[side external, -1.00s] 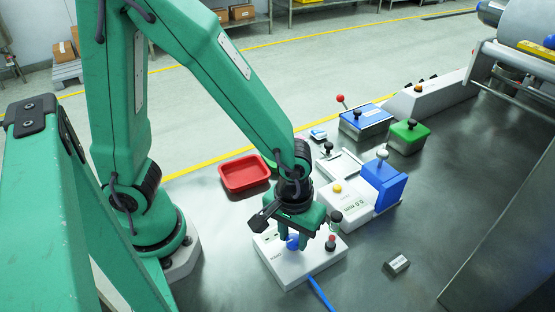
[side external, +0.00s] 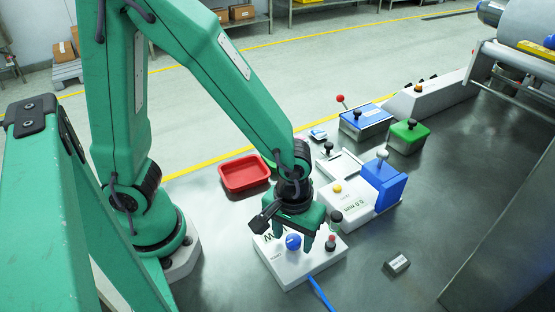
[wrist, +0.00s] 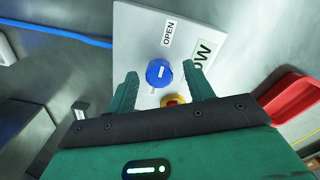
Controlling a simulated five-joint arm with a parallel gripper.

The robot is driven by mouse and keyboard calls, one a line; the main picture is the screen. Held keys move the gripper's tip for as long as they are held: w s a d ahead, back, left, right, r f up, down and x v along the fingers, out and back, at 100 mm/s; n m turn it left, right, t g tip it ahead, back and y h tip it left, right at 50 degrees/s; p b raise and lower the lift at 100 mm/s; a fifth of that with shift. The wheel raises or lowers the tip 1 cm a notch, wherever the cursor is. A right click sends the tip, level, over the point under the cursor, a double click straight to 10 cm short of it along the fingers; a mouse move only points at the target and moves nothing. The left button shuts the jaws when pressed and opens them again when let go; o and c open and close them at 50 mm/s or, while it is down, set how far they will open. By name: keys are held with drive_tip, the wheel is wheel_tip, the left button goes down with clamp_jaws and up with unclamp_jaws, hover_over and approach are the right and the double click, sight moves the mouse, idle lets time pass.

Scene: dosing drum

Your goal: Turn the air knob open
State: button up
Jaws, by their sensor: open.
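The blue air knob (side external: 293,242) sits on top of a white box (side external: 300,272) in front of my arm. A second label below the knob is partly hidden. My gripper (side external: 308,236) is open and empty over the box, and the side view shows the knob clear of its fingers. In the wrist view my gripper (wrist: 161,74) has one fingertip on each side of the knob, with gaps. A panel (wrist: 204,54) on the box shows letters ending in "OW".
A red button on a yellow base (wrist: 173,101) is close to the knob. A red tray (side external: 245,173) lies behind the box. A white unit with a blue block (side external: 384,186) stands to the right. A blue cable (side external: 319,293) leaves the box's front.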

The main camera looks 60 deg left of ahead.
sight(291, 236)
drive_tip(key=shift+r, duration=0.15)
drive_tip(key=shift+s+r, duration=0.1)
drive_tip(key=shift+r, duration=3.65)
drive_tip(key=shift+a, duration=0.1)
drive_tip(key=s+a+r+m+t, duration=0.1)
drive_tip(key=a+r+m+t, duration=0.4)
drive_tip(key=a+r, duration=0.7)
drive_tip(key=a, duration=0.3)
drive_tip(key=shift+s, duration=0.3)
